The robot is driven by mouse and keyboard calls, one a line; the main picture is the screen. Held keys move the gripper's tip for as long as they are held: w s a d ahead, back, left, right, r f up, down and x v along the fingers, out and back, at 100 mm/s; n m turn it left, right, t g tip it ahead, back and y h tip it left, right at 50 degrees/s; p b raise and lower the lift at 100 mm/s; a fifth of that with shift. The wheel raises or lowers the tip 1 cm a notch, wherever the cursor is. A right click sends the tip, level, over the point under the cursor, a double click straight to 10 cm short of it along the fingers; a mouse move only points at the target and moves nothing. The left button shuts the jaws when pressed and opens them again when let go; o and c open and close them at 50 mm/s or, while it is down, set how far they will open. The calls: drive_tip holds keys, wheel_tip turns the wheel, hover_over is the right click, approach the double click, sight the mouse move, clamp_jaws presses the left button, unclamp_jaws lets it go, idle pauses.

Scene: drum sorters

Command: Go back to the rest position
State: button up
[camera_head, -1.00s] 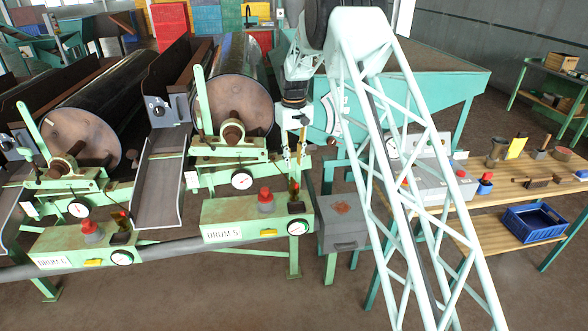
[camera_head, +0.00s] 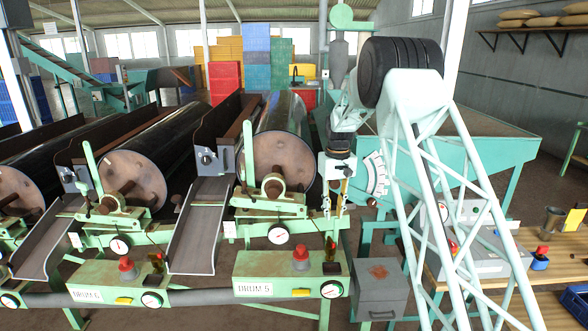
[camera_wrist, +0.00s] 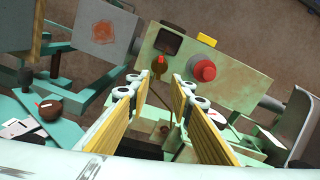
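My gripper (camera_head: 334,207) hangs pointing down at the right end of the drum 5 stand, above its green control box (camera_head: 262,268). In the wrist view the two yellow-padded fingers (camera_wrist: 163,92) are apart with nothing between them. Past the fingertips the wrist view shows the same control box with a red push button (camera_wrist: 204,70), a small orange-red lever knob (camera_wrist: 159,65) and a yellow tag (camera_wrist: 206,40). The fingers appear clear of these controls. My arm reaches over from the right.
Drum 5 (camera_head: 280,158) and its dial (camera_head: 278,234) stand left of my gripper. A grey box (camera_head: 379,290) is below right, and a green hopper (camera_head: 480,150) behind right. A wooden bench (camera_head: 550,262) with a blue crate (camera_head: 574,303) is at far right.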

drive_tip(key=s+r+m+t, duration=0.1)
drive_tip(key=s+r+t, duration=0.1)
drive_tip(key=s+r, duration=2.75)
drive_tip(key=s+a+f+m+t+b, duration=0.1)
drive_tip(key=s+t, duration=0.1)
drive_tip(key=s, duration=3.8)
drive_tip(key=shift+s+f+b, duration=0.25)
drive_tip(key=shift+f+b, duration=0.05)
drive_tip(key=shift+f, duration=0.05)
drive_tip(key=shift+w+r, duration=0.1)
